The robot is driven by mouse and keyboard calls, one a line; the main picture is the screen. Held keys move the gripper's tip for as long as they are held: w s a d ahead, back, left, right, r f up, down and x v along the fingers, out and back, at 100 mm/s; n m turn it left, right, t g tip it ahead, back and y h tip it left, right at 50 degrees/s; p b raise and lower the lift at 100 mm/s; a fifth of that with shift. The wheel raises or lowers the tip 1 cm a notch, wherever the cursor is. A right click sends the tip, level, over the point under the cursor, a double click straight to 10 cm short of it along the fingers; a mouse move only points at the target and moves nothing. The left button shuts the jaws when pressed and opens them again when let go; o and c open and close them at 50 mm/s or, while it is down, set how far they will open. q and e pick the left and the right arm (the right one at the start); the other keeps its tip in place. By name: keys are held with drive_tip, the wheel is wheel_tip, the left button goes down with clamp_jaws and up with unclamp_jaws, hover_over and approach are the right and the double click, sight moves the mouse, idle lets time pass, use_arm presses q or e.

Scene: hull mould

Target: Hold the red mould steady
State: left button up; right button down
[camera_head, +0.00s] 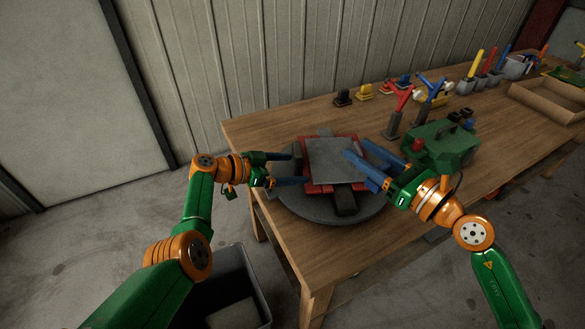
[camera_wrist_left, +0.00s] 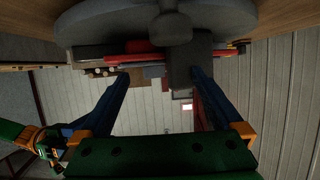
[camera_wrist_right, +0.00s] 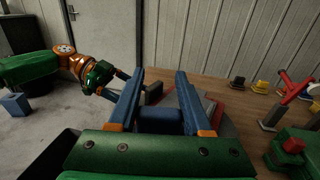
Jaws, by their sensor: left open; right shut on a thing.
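The red mould (camera_head: 309,187) lies on a round grey turntable (camera_head: 310,212) on the table, with a flat grey plate (camera_head: 335,158) covering most of it. Its red edge also shows in the left wrist view (camera_wrist_left: 125,58). My left gripper (camera_head: 298,168) is open at the mould's left side, its fingers pointing at it; in the left wrist view the fingers (camera_wrist_left: 160,85) are spread apart. Whether they touch the mould I cannot tell. My right gripper (camera_head: 357,149) is at the plate's right side, shut on a blue cylindrical thing (camera_wrist_right: 160,121) between its blue fingers.
A green machine (camera_head: 440,144) stands right of the turntable, with red and blue upright tools (camera_head: 400,110) behind it. Small black and yellow items (camera_head: 364,92) lie by the wall. A cardboard tray (camera_head: 550,98) is far right. A dark bin (camera_head: 232,290) stands on the floor.

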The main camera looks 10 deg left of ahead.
use_arm(q)
drive_tip(key=shift+x, duration=1)
drive_tip(key=shift+s+f, duration=0.1)
drive_tip(key=shift+s, duration=0.05)
drive_tip(key=c, duration=1.3)
drive_tip(key=shift+d, duration=0.15)
clamp_jaws()
drive_tip(key=o, duration=1.3)
unclamp_jaws()
drive_tip(key=v, duration=1.2)
